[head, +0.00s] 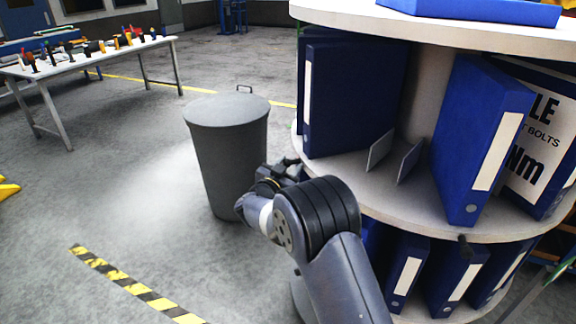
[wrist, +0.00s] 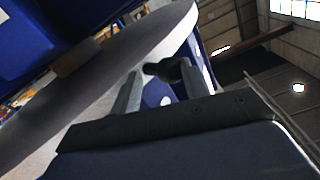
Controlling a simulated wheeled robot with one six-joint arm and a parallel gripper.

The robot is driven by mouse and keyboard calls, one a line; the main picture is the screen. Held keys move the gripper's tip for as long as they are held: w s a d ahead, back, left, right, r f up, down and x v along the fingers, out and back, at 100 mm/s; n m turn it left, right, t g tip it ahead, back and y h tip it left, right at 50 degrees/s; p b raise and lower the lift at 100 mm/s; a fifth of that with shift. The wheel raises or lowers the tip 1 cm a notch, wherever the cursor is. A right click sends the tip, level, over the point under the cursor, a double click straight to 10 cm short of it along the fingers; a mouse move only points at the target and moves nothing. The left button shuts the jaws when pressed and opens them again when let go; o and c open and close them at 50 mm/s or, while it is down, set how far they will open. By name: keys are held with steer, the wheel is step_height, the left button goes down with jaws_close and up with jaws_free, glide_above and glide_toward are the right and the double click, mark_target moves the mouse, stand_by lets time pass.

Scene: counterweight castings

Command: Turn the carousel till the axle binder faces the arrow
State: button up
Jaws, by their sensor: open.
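The carousel (head: 440,213) is a round pale shelf unit at the right of the head view, holding several blue binders with white spine labels. One binder (head: 487,140) leans on the middle shelf beside two small grey dividers. I cannot read which binder is the axle one, and I see no arrow. A dark knob (head: 464,239) sits on the shelf's rim. My gripper (head: 284,170) is by the carousel's left side. In the wrist view, my gripper (wrist: 165,82) is open, with a dark knob (wrist: 168,69) showing between its fingers; I cannot tell whether they touch it.
A grey bin (head: 228,150) stands just behind my gripper. A white table (head: 90,62) with small coloured items is at the far left. A printed panel (head: 540,130) reading "BOLTS" and "Nm" is at the right. The floor by the striped tape (head: 130,284) is clear.

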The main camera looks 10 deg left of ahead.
steer(key=b+v, duration=0.1)
steer(key=v, duration=0.9)
steer(key=shift+a+b, duration=0.25)
steer(key=shift+b, duration=0.05)
steer(key=shift+w, duration=0.1)
steer(key=p+x, duration=0.1)
steer(key=x, duration=0.7)
steer(key=shift+d, duration=0.1)
